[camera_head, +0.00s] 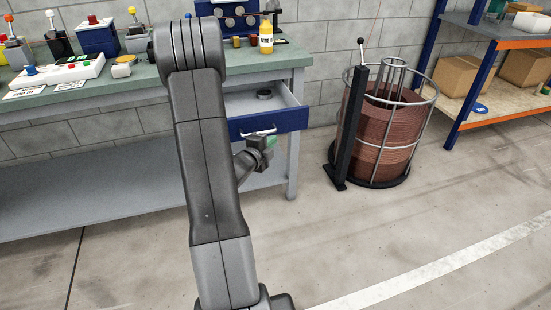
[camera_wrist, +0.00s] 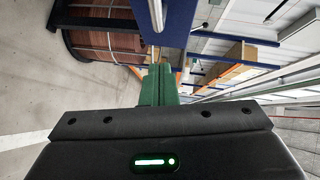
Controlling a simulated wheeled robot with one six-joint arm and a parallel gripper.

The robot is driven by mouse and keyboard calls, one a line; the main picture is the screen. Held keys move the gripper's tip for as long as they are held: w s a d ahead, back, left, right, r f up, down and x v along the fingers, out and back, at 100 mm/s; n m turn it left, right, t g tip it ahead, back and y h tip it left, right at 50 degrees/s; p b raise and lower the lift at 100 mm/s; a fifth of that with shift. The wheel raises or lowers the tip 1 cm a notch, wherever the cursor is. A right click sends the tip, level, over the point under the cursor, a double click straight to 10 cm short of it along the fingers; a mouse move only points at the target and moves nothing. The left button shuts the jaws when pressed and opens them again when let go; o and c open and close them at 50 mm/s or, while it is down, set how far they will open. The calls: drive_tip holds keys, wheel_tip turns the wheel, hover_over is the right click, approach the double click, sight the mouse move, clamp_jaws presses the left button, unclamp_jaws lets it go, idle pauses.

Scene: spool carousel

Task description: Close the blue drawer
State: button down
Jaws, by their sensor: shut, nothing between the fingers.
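The blue drawer (camera_head: 290,121) sticks out from under the right end of the workbench, and its grey inside shows. Its silver handle (camera_head: 258,132) is on the front face. My gripper (camera_head: 270,141) is shut and empty, close to the drawer front near the handle. In the wrist view the green fingers (camera_wrist: 158,85) are together, with the blue drawer front (camera_wrist: 182,22) and the handle (camera_wrist: 156,14) beyond their tips. I cannot tell whether the fingertips touch the drawer.
A small dark round item (camera_head: 264,95) lies in the drawer. The workbench (camera_head: 130,91) carries control boxes and a yellow bottle (camera_head: 266,38). A copper-coloured spool (camera_head: 385,135) in a wire frame stands to the right, near a shelf (camera_head: 500,102). The floor in front is clear.

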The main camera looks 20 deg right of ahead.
sight(274, 131)
drive_tip(key=shift+w+d+f, duration=0.1)
drive_tip(key=shift+w+f, duration=0.1)
drive_tip(key=shift+w, duration=0.9)
drive_tip(key=shift+w+d+f, duration=0.1)
drive_tip(key=shift+w+f, duration=0.1)
drive_tip(key=shift+w, duration=0.9)
